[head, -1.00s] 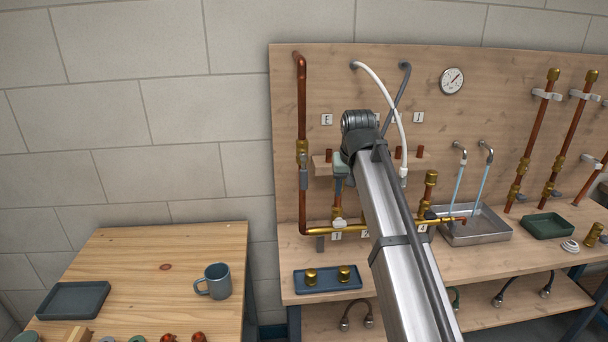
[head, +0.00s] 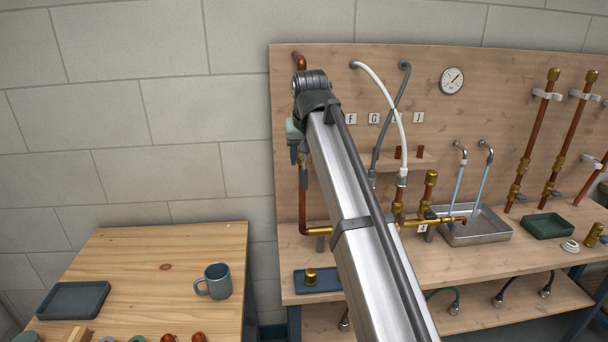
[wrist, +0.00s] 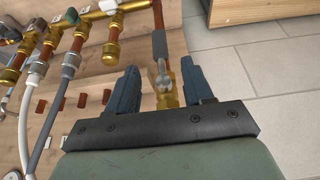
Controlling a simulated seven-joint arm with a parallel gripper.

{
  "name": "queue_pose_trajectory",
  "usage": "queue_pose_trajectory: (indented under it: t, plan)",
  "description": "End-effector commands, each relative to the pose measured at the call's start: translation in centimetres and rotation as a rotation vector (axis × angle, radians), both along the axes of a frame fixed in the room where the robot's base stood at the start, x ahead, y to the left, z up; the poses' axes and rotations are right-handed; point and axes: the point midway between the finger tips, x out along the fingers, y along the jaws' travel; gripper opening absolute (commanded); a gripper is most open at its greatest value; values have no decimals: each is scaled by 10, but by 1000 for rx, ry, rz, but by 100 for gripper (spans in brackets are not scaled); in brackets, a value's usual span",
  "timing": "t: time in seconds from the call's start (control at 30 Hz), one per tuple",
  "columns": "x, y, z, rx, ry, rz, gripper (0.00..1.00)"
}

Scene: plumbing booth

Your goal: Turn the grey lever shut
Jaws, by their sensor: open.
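The grey lever (wrist: 159,48) runs along the copper pipe from a brass valve (wrist: 167,99) in the wrist view. In the head view, the lever (head: 304,180) hangs along the upright pipe at the board's left edge, just below my gripper (head: 298,158). My gripper (wrist: 160,67) is open, with one dark finger on each side of the lever and valve. I see gaps between the fingers and the lever. The valve is hidden behind my gripper in the head view.
A white hose (head: 384,92) and a grey hose (head: 391,112) hang on the board. A blue mug (head: 216,281) stands on the left table.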

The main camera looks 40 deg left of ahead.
Motion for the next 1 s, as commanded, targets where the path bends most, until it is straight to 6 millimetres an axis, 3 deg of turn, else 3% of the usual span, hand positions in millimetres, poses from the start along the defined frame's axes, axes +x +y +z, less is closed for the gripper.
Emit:
queue_pose_trajectory:
  t: [0.2,0.4,0.9,1.0]
  plan:
    - [10,10,-36,-2,2,0,51]
    - [17,17,-59,-1,1,0,51]
    - [21,20,-70,0,0,0,51]
    - [21,20,-70,0,0,0,43]
